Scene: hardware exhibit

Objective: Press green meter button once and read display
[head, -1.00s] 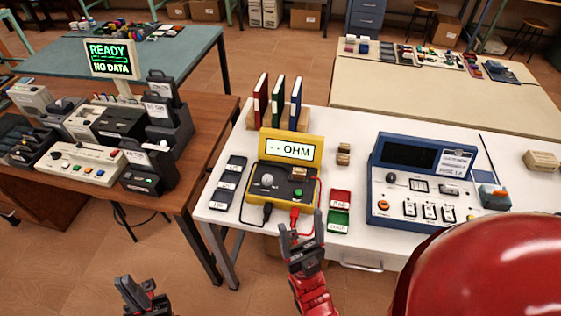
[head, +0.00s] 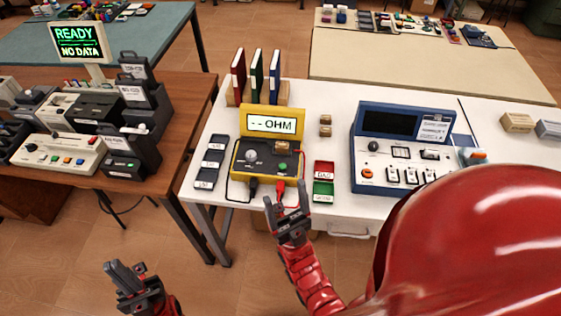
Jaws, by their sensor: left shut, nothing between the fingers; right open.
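The yellow meter (head: 270,118) stands on the white table. Its upright display (head: 271,124) reads "-- OHM". Its dark panel carries a grey knob (head: 252,155), a small brown block and a green button (head: 283,166) at the right. A black and a red plug sit at its front edge. My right gripper (head: 287,203) is open, pointing up in the picture, just in front of the meter near the table's front edge, below the green button. It holds nothing. My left gripper (head: 123,268) is shut and empty, low at the left, away from the table.
A red and green tray (head: 324,188) lies right of the meter, dark labelled holders (head: 210,162) left of it. Binders (head: 257,77) stand behind. A blue instrument (head: 403,150) is to the right.

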